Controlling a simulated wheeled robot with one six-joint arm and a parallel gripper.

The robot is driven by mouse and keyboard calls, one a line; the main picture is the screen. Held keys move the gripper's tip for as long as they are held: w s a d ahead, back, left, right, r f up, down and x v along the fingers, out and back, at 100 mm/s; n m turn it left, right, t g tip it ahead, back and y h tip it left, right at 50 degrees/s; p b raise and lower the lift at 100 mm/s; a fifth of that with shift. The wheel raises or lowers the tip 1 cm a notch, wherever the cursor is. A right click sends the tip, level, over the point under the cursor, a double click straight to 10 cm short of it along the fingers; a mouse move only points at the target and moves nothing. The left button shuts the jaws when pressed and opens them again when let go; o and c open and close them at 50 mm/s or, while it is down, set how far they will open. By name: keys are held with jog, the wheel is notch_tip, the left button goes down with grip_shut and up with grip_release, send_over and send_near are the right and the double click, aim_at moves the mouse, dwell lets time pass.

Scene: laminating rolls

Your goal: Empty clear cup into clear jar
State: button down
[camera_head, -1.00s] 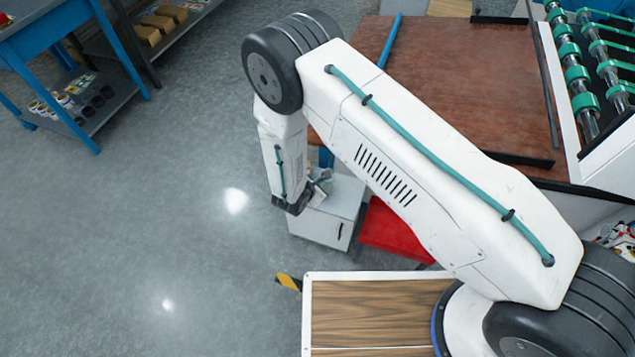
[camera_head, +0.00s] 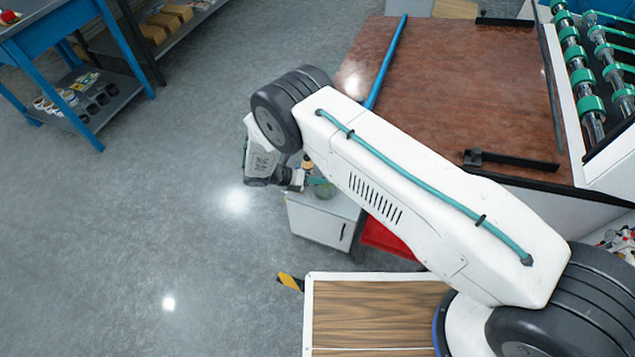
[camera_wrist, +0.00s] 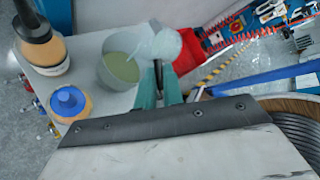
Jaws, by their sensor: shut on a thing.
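In the wrist view, my gripper (camera_wrist: 160,92) has its teal fingers shut on the clear cup (camera_wrist: 166,45). The cup is tilted well over, its mouth above the near right side of the clear jar (camera_wrist: 118,72). The jar stands upright and holds murky greenish contents. The cup is blurred, so I cannot tell how much is left in it. In the head view, my gripper (camera_head: 303,181) is beside the jar (camera_head: 325,190) above a white cabinet; the cup is hard to make out there.
The white cabinet top (camera_wrist: 100,100) also bears a dark-capped bottle with orange contents (camera_wrist: 45,48) and a small blue-lidded jar (camera_wrist: 70,103), both left of the clear jar. A red bin (camera_head: 392,240) stands beside the cabinet. The brown table (camera_head: 450,90) is behind.

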jog(key=n+h, duration=0.1)
jog(key=n+g+h, duration=0.1)
jog(key=h, duration=0.1)
jog(key=shift+w+a, duration=0.35)
jog(key=shift+a, duration=0.05)
jog(key=m+t+y, duration=0.1)
jog(key=y, duration=0.1)
jog(key=r+m+t+y, duration=0.1)
jog(key=m+y, duration=0.1)
jog(key=s+d+r+m+t+y, duration=0.1)
jog(key=y, duration=0.1)
jog(key=shift+d+r+t+y, duration=0.1)
jog(key=shift+r+t+y, duration=0.1)
jog(key=shift+t+y, duration=0.15)
jog(key=m+t+y, duration=0.1)
jog(key=s+d+r+m+t+y, duration=0.1)
jog(key=m+t+y, duration=0.1)
jog(key=r+m+t+y, duration=0.1)
jog(key=t+y, duration=0.1)
jog(key=shift+s+d+m+y, duration=0.25)
jog(key=shift+s+d+m, duration=0.05)
jog(key=shift+d, duration=0.1)
dwell(0.4)
dwell(0.5)
